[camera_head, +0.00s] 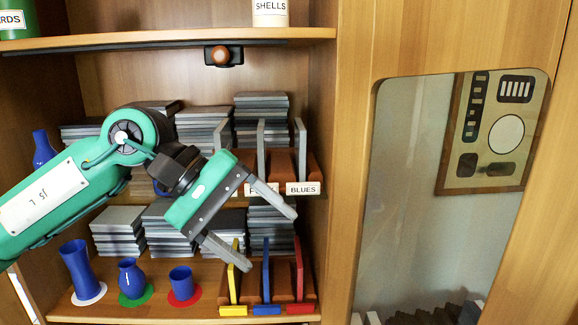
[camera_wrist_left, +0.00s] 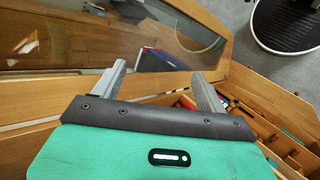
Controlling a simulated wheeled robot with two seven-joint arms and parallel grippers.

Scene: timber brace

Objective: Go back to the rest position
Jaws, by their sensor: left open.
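My left gripper (camera_head: 258,226) comes in from the left on a green arm in the head view. Its two grey fingers are spread apart with nothing between them, in front of the shelf unit. In the left wrist view the same gripper (camera_wrist_left: 160,82) is open and empty, with wood panels and a glass pane beyond the fingers. My right gripper does not show in either view.
Shelves hold stacks of grey slabs (camera_head: 118,232), blue vases (camera_head: 78,262) on coloured discs, and racks with coloured dividers (camera_head: 266,272). A label reads BLUES (camera_head: 303,188). A glass-paned wooden door (camera_head: 440,180) stands at right.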

